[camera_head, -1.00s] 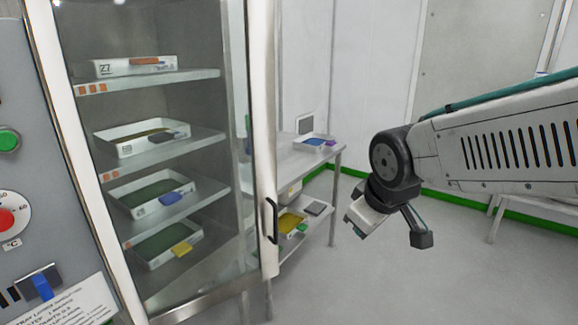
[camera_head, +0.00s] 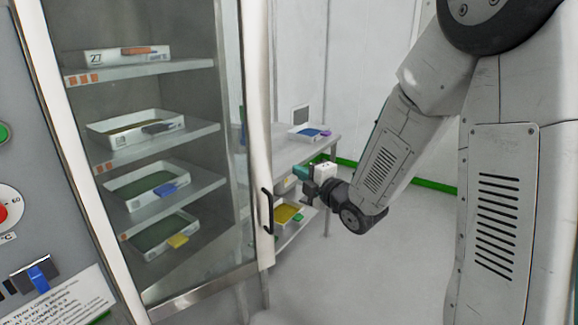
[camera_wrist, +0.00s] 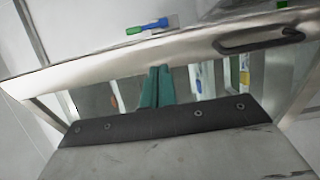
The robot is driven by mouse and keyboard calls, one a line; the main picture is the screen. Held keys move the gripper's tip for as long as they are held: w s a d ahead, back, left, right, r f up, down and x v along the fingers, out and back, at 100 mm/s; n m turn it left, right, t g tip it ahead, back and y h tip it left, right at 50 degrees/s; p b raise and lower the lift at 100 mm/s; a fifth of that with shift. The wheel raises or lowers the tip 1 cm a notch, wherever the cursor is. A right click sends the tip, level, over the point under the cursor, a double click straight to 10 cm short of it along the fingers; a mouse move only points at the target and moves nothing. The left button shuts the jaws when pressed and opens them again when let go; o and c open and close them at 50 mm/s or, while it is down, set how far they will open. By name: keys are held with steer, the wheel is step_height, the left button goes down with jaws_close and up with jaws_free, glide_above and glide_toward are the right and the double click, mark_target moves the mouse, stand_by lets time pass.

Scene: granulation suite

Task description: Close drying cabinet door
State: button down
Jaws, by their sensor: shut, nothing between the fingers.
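The drying cabinet (camera_head: 232,65) stands at the left in the head view, with trays on its shelves. Its glass door has a pale frame (camera_head: 258,130) and a dark vertical handle (camera_head: 267,211). The door looks ajar, but I cannot tell how wide the gap is. My gripper (camera_head: 302,172), with teal fingers, is shut and empty, just right of the door frame and a little above the handle. In the wrist view, the teal fingers (camera_wrist: 156,86) point at the pale door frame (camera_wrist: 130,62), with the handle (camera_wrist: 258,42) to their right. Contact cannot be told.
A steel table (camera_head: 320,148) with trays on its top and lower shelf stands behind the door's free edge. A grey control panel (camera_head: 35,150) is at the far left. Clear floor (camera_head: 350,285) lies to the right of the door.

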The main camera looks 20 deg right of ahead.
mark_target(270, 154)
steer(key=x, duration=1.3)
